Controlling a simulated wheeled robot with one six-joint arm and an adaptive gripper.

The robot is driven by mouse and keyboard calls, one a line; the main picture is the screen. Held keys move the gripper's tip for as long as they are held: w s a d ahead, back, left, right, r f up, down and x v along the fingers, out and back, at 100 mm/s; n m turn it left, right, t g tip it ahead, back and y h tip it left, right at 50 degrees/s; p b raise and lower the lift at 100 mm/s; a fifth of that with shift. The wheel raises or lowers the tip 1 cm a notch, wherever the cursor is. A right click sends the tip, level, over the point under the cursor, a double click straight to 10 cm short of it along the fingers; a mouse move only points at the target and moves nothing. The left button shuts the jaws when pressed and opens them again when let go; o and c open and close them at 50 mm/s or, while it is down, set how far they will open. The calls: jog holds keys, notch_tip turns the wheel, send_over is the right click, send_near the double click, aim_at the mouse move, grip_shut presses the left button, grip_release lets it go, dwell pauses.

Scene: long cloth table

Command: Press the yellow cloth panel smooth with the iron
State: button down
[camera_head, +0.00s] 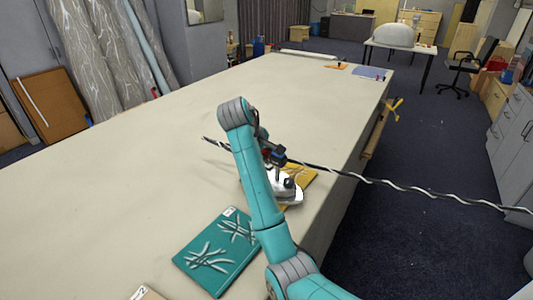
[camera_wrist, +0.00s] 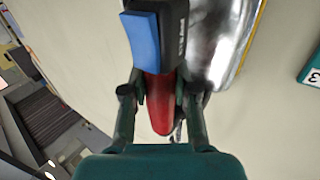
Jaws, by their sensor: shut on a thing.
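The yellow cloth panel (camera_head: 306,176) lies on the table near its right edge, partly hidden by my arm and the iron. The iron (camera_head: 290,194) has a white body in the head view and sits over the panel. In the wrist view its body looks shiny silver (camera_wrist: 218,40), with a yellow strip of the panel along its right side. My gripper (camera_head: 275,165) is shut on the iron's red handle (camera_wrist: 160,105), which has a blue part at its end. The two fingers grip the handle from both sides in the wrist view (camera_wrist: 160,98). I cannot tell whether the iron's sole touches the cloth.
A teal panel (camera_head: 190,264) with pale raised wrinkles lies nearer on the cloth table (camera_head: 110,190). A black-and-white cord (camera_head: 420,188) stretches across the right side. Small items, one orange (camera_head: 337,65), lie at the far end. The table's left and middle are clear.

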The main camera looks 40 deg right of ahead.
jog(key=shift+s+f, duration=0.1)
jog(key=shift+f, duration=0.45)
dwell(1.9)
